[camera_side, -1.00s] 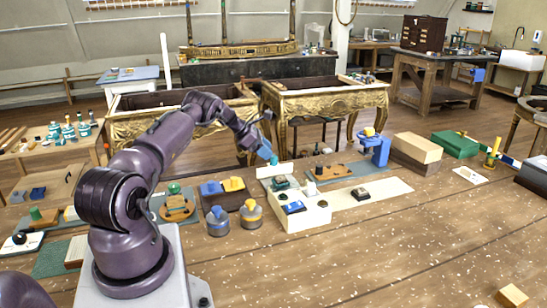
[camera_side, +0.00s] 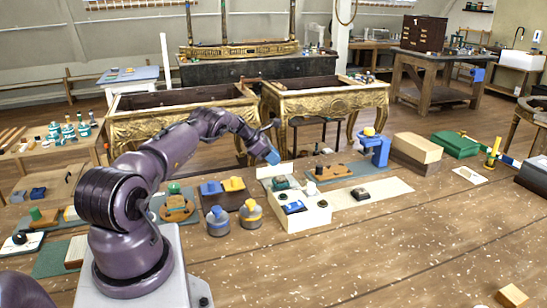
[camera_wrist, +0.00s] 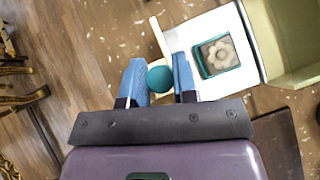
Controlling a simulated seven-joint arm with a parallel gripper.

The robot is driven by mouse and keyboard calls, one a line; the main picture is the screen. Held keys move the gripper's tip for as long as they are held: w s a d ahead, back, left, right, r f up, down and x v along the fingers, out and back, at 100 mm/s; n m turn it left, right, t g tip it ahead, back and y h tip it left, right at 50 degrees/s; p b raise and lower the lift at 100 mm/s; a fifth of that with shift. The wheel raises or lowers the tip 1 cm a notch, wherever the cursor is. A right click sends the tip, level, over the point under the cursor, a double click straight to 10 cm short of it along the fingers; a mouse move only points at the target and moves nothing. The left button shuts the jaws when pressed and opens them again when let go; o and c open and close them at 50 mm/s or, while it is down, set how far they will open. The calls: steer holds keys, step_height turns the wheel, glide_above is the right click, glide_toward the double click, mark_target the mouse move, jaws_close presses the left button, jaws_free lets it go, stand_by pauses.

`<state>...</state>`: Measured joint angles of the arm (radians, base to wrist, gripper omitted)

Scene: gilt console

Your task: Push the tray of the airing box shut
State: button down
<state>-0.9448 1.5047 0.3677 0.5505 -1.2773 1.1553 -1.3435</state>
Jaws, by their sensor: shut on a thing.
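The airing box (camera_side: 308,218) is a low cream box on the table, right of my arm in the side view. In the wrist view its pale wall (camera_wrist: 290,42) is at the upper right. Its white tray (camera_wrist: 213,28) sticks out from the box and carries a teal-rimmed square dish with a pale flower (camera_wrist: 217,54). A round teal knob (camera_wrist: 160,79) is at the tray's outer end. My gripper (camera_wrist: 160,82) has its blue fingers on both sides of the knob, shut on it. In the side view my gripper (camera_side: 273,158) is at the tray's far end, hiding the knob.
Two grey pots with blue and yellow tops (camera_side: 251,217) stand left of the box. A dark block with blue and yellow pieces (camera_side: 222,194) is behind them. A blue stand (camera_side: 375,150) is at the back right.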

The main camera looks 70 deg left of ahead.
steer(key=shift+d+r, duration=0.1)
steer(key=shift+d, duration=3.75)
steer(key=c, duration=0.9)
jaws_free()
steer(key=v, duration=1.3)
